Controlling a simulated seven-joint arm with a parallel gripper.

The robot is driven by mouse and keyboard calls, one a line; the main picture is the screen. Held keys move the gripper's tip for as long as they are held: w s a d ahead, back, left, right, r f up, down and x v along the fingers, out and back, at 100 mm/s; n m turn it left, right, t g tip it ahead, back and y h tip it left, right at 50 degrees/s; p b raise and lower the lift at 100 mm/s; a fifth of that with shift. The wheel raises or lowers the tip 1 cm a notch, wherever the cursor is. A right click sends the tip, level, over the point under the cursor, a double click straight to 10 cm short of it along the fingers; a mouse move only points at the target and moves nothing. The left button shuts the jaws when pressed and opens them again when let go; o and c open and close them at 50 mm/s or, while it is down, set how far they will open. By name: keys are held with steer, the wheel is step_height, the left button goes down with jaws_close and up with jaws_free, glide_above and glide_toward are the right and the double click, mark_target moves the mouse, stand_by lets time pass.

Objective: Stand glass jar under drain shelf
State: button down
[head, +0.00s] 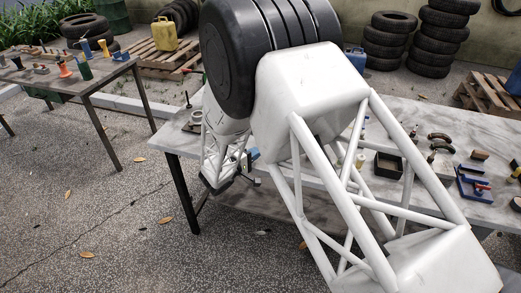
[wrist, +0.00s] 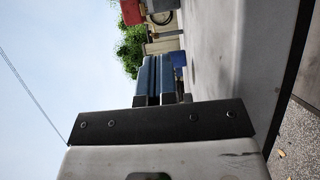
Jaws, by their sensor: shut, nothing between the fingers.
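My gripper (wrist: 155,60) has two blue fingers lying together with nothing between them. In the wrist view it points along the pale marble tabletop (wrist: 222,50), with the table on the right of the picture. In the head view my gripper (head: 251,156) is mostly hidden behind my white arm, low by the table's front edge. I cannot make out the glass jar or the drain shelf in either view. My arm covers the middle of the table in the head view.
On the table's right side are a black tray (head: 388,166) and a blue-and-red tool (head: 474,186). A red thing (wrist: 132,11) and a blue thing (wrist: 178,58) show beyond my fingers. Another table (head: 80,72) with small coloured things stands at left.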

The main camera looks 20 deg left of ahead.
steer(key=shift+s+a, duration=0.15)
steer(key=shift+s, duration=0.05)
